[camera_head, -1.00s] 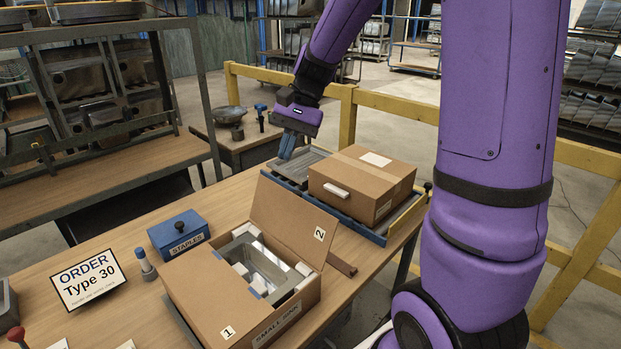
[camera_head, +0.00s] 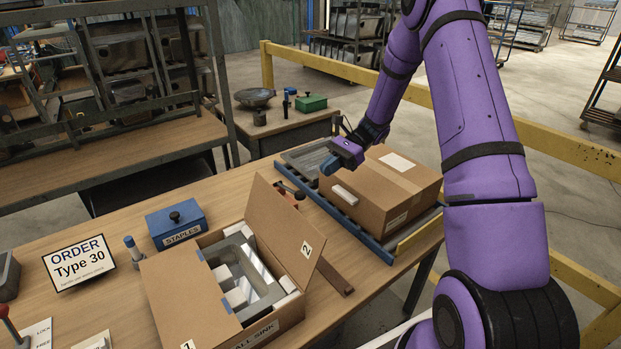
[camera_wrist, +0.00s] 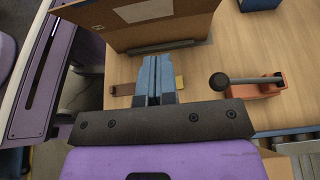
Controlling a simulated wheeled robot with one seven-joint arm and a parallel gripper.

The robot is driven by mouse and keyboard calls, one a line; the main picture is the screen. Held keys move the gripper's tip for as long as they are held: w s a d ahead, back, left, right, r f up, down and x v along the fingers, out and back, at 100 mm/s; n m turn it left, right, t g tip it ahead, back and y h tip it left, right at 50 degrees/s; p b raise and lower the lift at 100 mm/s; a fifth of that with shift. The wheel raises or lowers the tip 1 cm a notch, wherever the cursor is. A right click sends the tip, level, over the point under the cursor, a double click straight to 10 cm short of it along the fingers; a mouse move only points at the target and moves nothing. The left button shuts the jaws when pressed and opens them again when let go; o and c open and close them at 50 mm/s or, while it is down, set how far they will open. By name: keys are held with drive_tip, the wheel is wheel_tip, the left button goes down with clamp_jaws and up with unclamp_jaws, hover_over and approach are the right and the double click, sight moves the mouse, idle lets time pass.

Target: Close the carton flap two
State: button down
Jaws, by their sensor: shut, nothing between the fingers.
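The small-sink carton (camera_head: 275,328) stands on the bench, with a grey sink (camera_head: 240,265) and white packing blocks visible inside. Flap one (camera_head: 185,295) lies flat over its left side. Flap two (camera_head: 285,225), labelled 2, stands up and leans outward on the far right side. My gripper (camera_head: 328,166) is beyond flap two, apart from it, above the bench near the blue-railed stand. In the wrist view, my blue fingers (camera_wrist: 156,75) are together and empty, pointing toward a brown cardboard panel (camera_wrist: 140,28), which appears to be flap two's outer face.
A closed carton (camera_head: 385,190) stands on the blue-railed stand (camera_head: 345,222) right of my gripper. An orange tool with a dark handle (camera_wrist: 258,86) lies near my fingers. A blue staples box (camera_head: 178,224) and an order sign (camera_head: 80,263) stand left. A brown bar lies beside the carton.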

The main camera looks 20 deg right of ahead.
approach(278, 199)
wheel_tip(278, 199, down, 4)
drive_tip(key=a, duration=0.4)
drive_tip(key=shift+s+a+r, duration=0.3)
drive_tip(key=shift+s+r, duration=0.05)
drive_tip(key=shift+r, duration=0.05)
drive_tip(key=shift+s+a+r, duration=0.1)
drive_tip(key=shift+a+r, duration=0.1)
drive_tip(key=shift+a, duration=0.35)
